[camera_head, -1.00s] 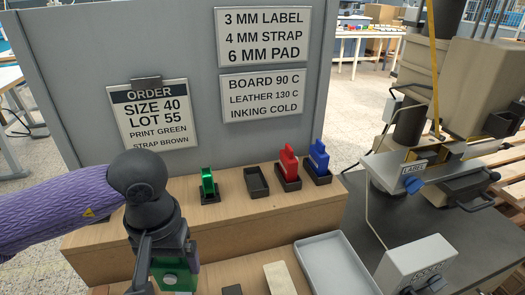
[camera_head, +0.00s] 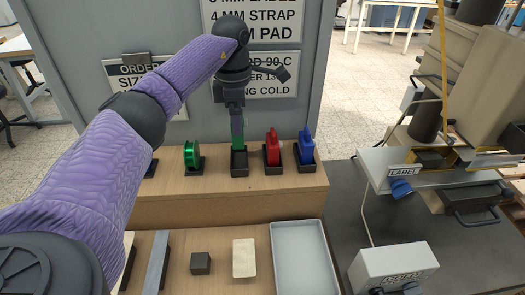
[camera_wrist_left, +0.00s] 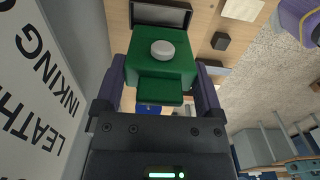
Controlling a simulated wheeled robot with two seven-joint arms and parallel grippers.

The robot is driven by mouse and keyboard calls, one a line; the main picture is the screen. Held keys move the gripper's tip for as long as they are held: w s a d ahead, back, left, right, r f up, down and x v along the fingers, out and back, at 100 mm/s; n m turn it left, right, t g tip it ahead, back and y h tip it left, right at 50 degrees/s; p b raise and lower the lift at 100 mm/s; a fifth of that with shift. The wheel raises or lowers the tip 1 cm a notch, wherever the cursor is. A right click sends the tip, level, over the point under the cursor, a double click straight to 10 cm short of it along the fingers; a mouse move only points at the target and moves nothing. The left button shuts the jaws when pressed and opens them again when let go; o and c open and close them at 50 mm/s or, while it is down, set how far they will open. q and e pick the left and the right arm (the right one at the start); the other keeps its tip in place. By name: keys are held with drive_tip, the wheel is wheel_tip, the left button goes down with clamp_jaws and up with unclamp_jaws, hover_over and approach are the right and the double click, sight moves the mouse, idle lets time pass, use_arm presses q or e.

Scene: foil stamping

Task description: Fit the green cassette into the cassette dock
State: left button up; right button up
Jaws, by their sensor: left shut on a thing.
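The green cassette (camera_head: 238,137) is held upright by my left gripper (camera_head: 236,108), over the black cassette dock (camera_head: 239,166) on the wooden ledge. In the left wrist view the green cassette (camera_wrist_left: 160,75), with a round pale knob, is between the two fingers. The open dock (camera_wrist_left: 160,14) shows beyond it at the top, and its inside looks empty. In the head view the cassette's lower end meets the dock's back edge in the picture; I cannot tell how large the gap is. My right gripper is not in view.
The red cassette (camera_head: 272,147) and blue cassette (camera_head: 306,146) stand in black holders right of the dock. A green spool (camera_head: 192,155) stands to its left. The grey sign panel (camera_head: 340,70) rises close behind. A grey tray (camera_head: 303,258) lies in front, below the ledge.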

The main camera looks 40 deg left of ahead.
sight(238, 141)
use_arm(q)
wheel_tip(238, 141, down, 7)
drive_tip(key=shift+s+a+r+b, duration=0.1)
drive_tip(key=shift+a+r+b, duration=0.05)
drive_tip(key=shift+b, duration=0.2)
drive_tip(key=o, duration=1.2)
drive_tip(key=shift+c, duration=0.2)
wheel_tip(238, 141, up, 12)
drive_tip(key=shift+r+p, duration=0.1)
drive_tip(key=shift+p, duration=0.95)
